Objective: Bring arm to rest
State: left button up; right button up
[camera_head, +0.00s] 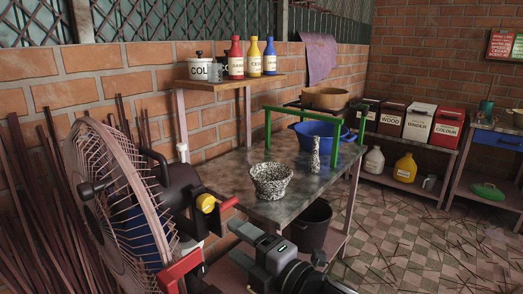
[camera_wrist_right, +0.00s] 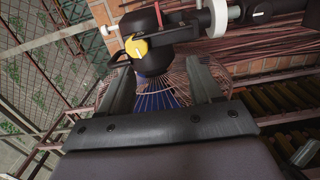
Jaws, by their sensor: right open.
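My right gripper (camera_head: 238,244) shows at the bottom middle of the head view, in front of the table and right of the fan. In the right wrist view its two grey fingers (camera_wrist_right: 160,72) stand wide apart with nothing between them. A pedestal fan (camera_head: 120,200) with a pinkish wire cage fills the lower left of the head view. Its black motor housing with a yellow knob (camera_head: 205,203) faces the gripper. In the wrist view the fan's motor (camera_wrist_right: 150,55) lies beyond the fingertips; I cannot tell the gap. My left gripper is not in view.
A grey table (camera_head: 225,175) holds a speckled bowl (camera_head: 271,181), a speckled bottle (camera_head: 315,155), a blue basin (camera_head: 322,137) and a green frame (camera_head: 337,128). A dark bucket (camera_head: 312,225) stands beneath. Incense sticks (camera_head: 30,210) lean left. Tiled floor (camera_head: 400,245) lies right, strewn with sticks.

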jog(key=s+d+f+m+h+p, duration=0.2)
jog(key=s+d+f+m+h, duration=0.3)
jog(key=s+d+f+m, duration=0.5)
jog(key=s+d+f+m+g+h+p, duration=0.1)
jog(key=s+d+f+m+h+p, duration=0.2)
jog(key=s+d+f+m+h, duration=0.3)
jog(key=s+d+f+m, duration=0.5)
jog(key=d+f+m, duration=0.3)
jog(key=f, duration=0.1)
jog(key=shift+d+m, duration=0.3)
jog(key=shift+m, duration=0.1)
